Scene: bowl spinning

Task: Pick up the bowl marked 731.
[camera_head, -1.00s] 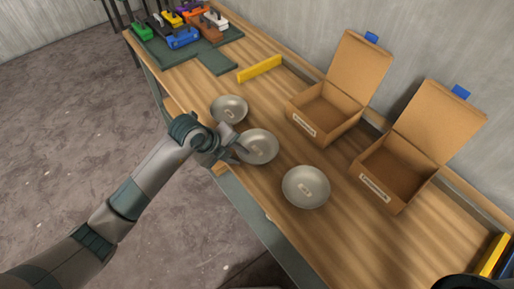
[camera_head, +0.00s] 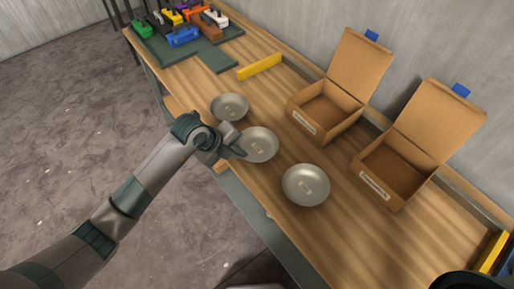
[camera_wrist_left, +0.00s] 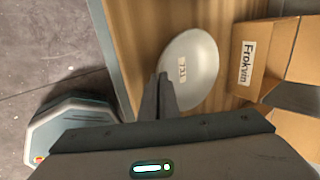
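Three grey metal bowls with small labels stand in a row on the wooden bench. My left gripper (camera_head: 234,152) is at the near-left rim of the middle bowl (camera_head: 262,144). This bowl also shows in the left wrist view (camera_wrist_left: 198,72), where its small label seems to read 731. In that view the fingers (camera_wrist_left: 165,88) are close together at the bowl's edge and look shut on its rim. The bowl sits upright, apparently on the bench. My right gripper is not in view.
One other bowl (camera_head: 229,107) stands farther back, another (camera_head: 306,185) nearer. Two open cardboard boxes (camera_head: 301,122) (camera_head: 374,187) stand along the wall side. A yellow block (camera_head: 259,67) and a green mat (camera_head: 213,57) with coloured items lie at the far end.

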